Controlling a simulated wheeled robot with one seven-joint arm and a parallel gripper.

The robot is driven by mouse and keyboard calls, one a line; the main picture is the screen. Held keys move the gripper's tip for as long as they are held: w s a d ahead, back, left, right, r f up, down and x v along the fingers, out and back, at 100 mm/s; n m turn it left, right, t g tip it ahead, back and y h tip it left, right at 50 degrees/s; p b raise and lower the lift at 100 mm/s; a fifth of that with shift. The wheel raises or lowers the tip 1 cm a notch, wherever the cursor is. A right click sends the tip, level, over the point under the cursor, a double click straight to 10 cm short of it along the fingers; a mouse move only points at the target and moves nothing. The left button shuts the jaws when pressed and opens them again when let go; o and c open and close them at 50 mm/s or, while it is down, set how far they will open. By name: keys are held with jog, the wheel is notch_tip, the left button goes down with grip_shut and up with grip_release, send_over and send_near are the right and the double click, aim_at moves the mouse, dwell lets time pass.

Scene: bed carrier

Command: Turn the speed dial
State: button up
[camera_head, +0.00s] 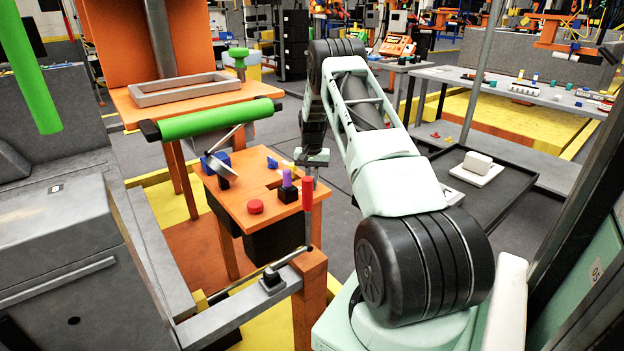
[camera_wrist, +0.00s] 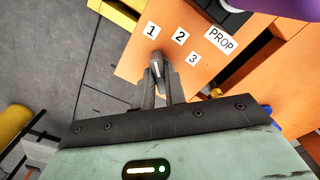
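The orange control panel (camera_head: 235,196) stands at centre left in the head view. Its top also fills the upper right of the wrist view (camera_wrist: 140,72), with white labels 1, 2, 3 and PROP. A small grey piece with a pale line, apparently the speed dial (camera_wrist: 157,69), shows by the 1, 2, 3 labels. My gripper (camera_wrist: 160,75) has its two fingers close together, pointing at the panel, with their tips at this piece. Whether they press on it or stand just around it is unclear. In the head view my gripper (camera_head: 310,158) is at the panel's far right edge; the dial is not clear there.
On the panel are a red button (camera_head: 255,206), a purple-topped lever (camera_head: 287,180) and a blue switch with a metal lever (camera_head: 214,164). A red-handled lever (camera_head: 307,195) rises nearby. A green roller (camera_head: 220,118) lies behind. A dark platform (camera_head: 500,205) is at right.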

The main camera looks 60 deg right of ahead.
jog(key=o, duration=0.4)
jog(key=shift+c, duration=0.2)
notch_tip(320, 180, up, 18)
jog(key=shift+f, duration=0.25)
dwell(0.5)
